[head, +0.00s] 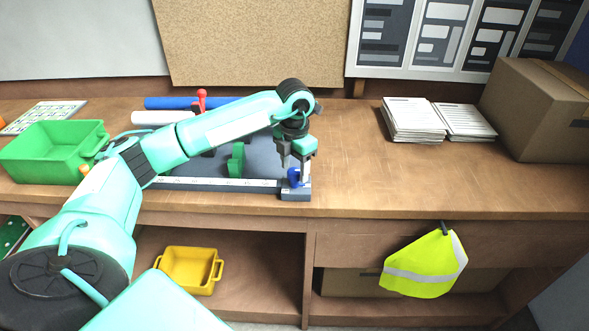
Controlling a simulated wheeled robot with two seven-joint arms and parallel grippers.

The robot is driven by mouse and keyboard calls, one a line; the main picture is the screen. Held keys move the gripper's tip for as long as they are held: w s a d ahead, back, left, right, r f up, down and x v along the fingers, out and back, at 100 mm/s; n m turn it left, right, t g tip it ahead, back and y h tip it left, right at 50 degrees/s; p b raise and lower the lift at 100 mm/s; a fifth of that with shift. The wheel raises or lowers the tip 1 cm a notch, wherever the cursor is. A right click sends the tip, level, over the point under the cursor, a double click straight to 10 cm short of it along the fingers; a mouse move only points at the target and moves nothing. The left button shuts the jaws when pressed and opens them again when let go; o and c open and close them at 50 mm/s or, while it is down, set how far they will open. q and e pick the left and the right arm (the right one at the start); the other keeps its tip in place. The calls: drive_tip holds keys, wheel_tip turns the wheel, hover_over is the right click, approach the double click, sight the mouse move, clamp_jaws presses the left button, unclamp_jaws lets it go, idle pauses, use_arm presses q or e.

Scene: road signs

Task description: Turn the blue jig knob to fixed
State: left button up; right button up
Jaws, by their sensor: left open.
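The blue jig knob (293,178) stands at the right front corner of the dark jig plate (262,160), on a grey block (296,194) at the end of the white scale strip. My left gripper (295,171) points down right over the knob, with its fingers apart at about the knob's height. The gripper hides part of the knob, and I cannot tell whether a finger touches it. The knob's setting is too small to read. My right gripper is not in view.
A green bin (55,155) stands at the left. A green piece (237,160) and a red clamp (201,101) are on or by the jig. Paper stacks (412,122) and a cardboard box (540,110) are at the right. The bench's right front is clear.

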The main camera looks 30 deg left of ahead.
sight(295, 170)
use_arm(q)
wheel_tip(295, 170, up, 13)
drive_tip(key=b, duration=0.2)
drive_tip(key=shift+d+f, duration=0.1)
idle(0.5)
